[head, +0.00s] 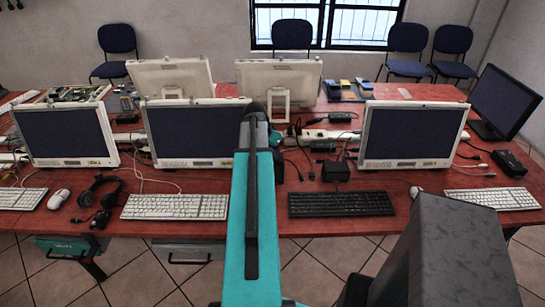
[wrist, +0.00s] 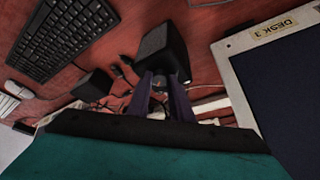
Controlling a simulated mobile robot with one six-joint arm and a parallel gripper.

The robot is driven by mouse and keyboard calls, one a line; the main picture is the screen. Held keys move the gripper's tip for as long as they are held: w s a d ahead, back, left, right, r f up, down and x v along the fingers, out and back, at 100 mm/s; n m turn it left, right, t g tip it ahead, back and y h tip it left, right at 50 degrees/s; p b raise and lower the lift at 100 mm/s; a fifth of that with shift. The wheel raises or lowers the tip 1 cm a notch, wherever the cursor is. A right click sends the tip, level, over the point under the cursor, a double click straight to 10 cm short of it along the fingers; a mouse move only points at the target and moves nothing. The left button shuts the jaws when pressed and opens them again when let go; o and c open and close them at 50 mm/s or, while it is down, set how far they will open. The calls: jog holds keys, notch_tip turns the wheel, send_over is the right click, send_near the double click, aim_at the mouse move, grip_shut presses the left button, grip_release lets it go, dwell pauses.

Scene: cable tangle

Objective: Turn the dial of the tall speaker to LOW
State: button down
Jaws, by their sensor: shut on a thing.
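The tall speaker (wrist: 161,48) is a dark box in the upper middle of the wrist view. My gripper (wrist: 161,84) is at its lower side, with dark fingers close together on the speaker's dial. The dial is small and mostly covered by the fingertips; its pointer and any LOW mark cannot be read. A smaller black box (wrist: 93,84) stands left of the fingers and also shows in the head view (head: 336,171). In the head view my teal arm hides the tall speaker and my gripper.
A black keyboard (wrist: 66,36) lies left of the speaker. A white-framed monitor (wrist: 230,75) stands close on the right. Loose cables and white power strips (head: 318,134) lie behind. Another monitor (head: 412,135) stands to the right in the head view.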

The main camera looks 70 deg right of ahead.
jog(key=shift+n, duration=0.6)
dwell(0.8)
jog(key=c, duration=1.6)
grip_release()
jog(key=shift+o, duration=0.2)
jog(key=shift+r, duration=0.1)
jog(key=shift+b+v, duration=0.45)
jog(key=shift+v, duration=0.5)
jog(key=s+b+v, duration=0.1)
jog(key=b+v, duration=0.1)
jog(key=v, duration=0.9)
jog(key=shift+w+a+r, duration=0.3)
jog(key=shift+r, duration=0.1)
jog(key=shift+c, duration=0.3)
